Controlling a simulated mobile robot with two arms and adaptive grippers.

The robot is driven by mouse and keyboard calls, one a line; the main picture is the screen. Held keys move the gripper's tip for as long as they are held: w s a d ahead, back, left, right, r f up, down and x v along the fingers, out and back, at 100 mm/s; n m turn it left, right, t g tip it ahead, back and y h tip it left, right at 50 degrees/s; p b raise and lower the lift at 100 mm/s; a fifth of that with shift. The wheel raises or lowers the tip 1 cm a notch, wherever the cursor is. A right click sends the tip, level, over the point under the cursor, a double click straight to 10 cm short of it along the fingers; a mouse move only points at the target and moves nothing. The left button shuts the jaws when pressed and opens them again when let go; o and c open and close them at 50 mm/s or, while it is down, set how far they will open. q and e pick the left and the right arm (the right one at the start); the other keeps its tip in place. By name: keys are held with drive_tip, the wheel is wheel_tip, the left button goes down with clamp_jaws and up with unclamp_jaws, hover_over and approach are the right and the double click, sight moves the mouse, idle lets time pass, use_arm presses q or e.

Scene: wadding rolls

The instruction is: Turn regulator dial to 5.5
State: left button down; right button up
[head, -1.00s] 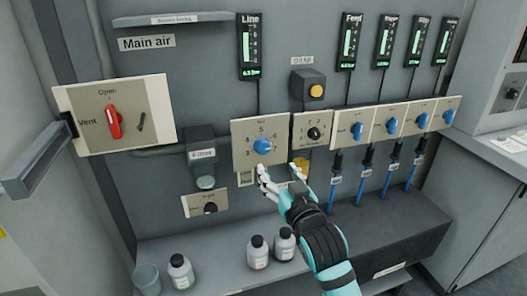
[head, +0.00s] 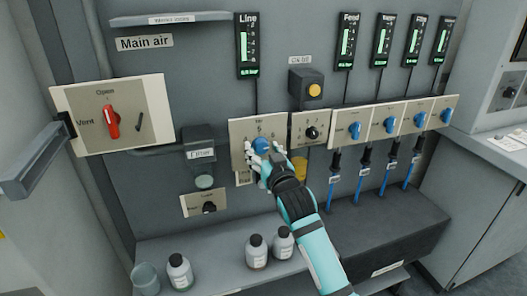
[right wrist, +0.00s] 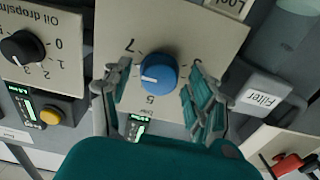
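The regulator dial is a blue round knob (head: 264,144) on a beige plate (head: 240,130) below the Line gauge (head: 247,45); the gauge digits are too small to read. In the right wrist view, upside down, the knob (right wrist: 158,73) has a white pointer mark facing left, between the 5 below and the 7 at upper left. My right gripper (head: 258,158) is at the plate's lower part and partly covers the knob. In the wrist view its open fingers (right wrist: 158,95) stand on both sides of the knob, with visible gaps. My left gripper is not in view.
Several blue knobs follow further right. A red Main air handle (head: 111,122) is at left. Bottles (head: 257,252) stand on the ledge below. A Filter unit (right wrist: 270,96) is nearby.

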drive_tip(key=c, duration=1)
drive_tip(key=shift+r+n+p, duration=0.1)
drive_tip(key=shift+n+p, duration=0.9)
drive_tip(key=n+p, duration=0.2)
drive_tip(key=n, duration=0.1)
drive_tip(key=shift+d+n, duration=0.1)
drive_tip(key=shift+n, duration=0.2)
drive_tip(key=n+p, duration=0.2)
drive_tip(key=n, duration=0.1)
drive_tip(key=shift+n+p, duration=0.55)
drive_tip(key=shift+n, duration=1.05)
